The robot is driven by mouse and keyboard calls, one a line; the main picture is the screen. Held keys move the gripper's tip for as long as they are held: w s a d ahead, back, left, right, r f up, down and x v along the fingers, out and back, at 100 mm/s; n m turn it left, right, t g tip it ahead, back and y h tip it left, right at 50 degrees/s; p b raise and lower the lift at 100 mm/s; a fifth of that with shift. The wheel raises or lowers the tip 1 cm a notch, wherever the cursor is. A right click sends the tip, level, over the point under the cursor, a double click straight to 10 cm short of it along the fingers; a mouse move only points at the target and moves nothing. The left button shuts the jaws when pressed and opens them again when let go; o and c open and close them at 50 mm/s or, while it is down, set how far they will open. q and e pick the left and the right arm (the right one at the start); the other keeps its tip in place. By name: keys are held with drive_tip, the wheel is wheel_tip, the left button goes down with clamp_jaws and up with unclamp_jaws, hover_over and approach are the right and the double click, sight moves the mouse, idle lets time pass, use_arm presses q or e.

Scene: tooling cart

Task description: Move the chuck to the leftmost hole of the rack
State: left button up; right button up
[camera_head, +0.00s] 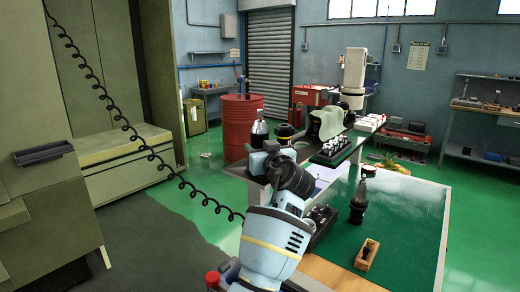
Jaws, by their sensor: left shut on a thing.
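My left arm rises from the bottom, and its gripper (266,149) shows beyond the dark wrist. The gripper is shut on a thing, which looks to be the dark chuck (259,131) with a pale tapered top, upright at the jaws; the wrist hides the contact. A dark rack (322,222) with small fittings lies on the cart just right of my forearm, which covers its left part, so its leftmost hole is hidden. Another black tool holder (358,203) stands upright on the cart's green top (408,215), right of the rack. My right gripper is not in view.
A wooden block (367,255) with a dark piece lies near the cart's front. Behind, a bench carries a tray of several silver holders (332,149), a green cloth-like cover (327,123) and a white machine (354,75). A red drum (241,125) stands behind. The cart's right side is clear.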

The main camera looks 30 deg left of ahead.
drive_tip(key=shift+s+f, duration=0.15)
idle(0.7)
use_arm(q)
drive_tip(key=o, duration=1.4)
drive_tip(key=shift+s+d, duration=0.1)
drive_tip(key=shift+o, duration=0.3)
drive_tip(key=shift+f, duration=0.4)
drive_tip(key=b+v, duration=0.1)
drive_tip(key=v, duration=0.5)
drive_tip(key=shift+s+d+r, duration=0.15)
drive_tip(key=shift+s+d, duration=0.1)
drive_tip(key=shift+d, duration=0.1)
drive_tip(key=shift+s+d+r, duration=0.1)
drive_tip(key=shift+s+d, duration=0.15)
drive_tip(key=shift+d, duration=0.1)
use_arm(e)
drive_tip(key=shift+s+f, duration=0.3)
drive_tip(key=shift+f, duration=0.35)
